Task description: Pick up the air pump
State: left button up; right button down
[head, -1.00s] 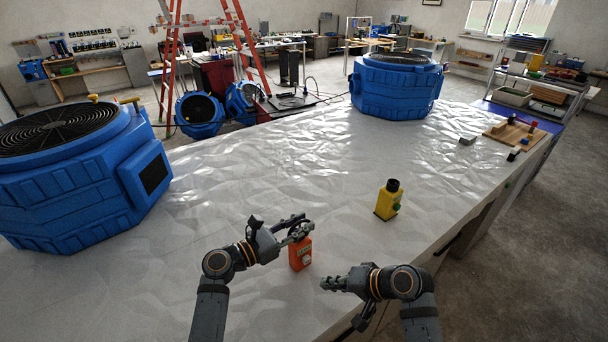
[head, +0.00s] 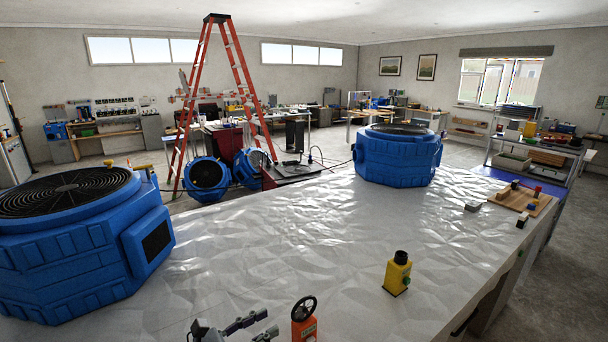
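An orange device (head: 304,329) with a black ring-shaped wheel on top stands upright on the white table at the bottom edge; its lower part is cut off. A yellow device (head: 397,275) with a black cap stands to its right, farther back. I cannot tell from the picture which one is the air pump. My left gripper (head: 258,326) is at the bottom edge, left of the orange device and apart from it. Its fingers are spread with nothing between them. My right gripper is out of the picture.
A large blue fan unit (head: 88,246) fills the table's left side; another blue unit (head: 397,157) stands at the far end. A wooden board (head: 519,200) with small items lies at the far right. The white table (head: 280,240) is clear in the middle. A red ladder (head: 261,119) stands behind.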

aim_at(398, 268)
jog(key=k+l, duration=0.15)
jog(key=l, duration=0.15)
jog(key=k+l, duration=0.1)
jog(key=l, duration=0.25)
jog(key=k+l, duration=0.15)
jog(key=l, duration=0.15)
jog(key=k+l, duration=0.15)
jog(key=l, duration=0.15)
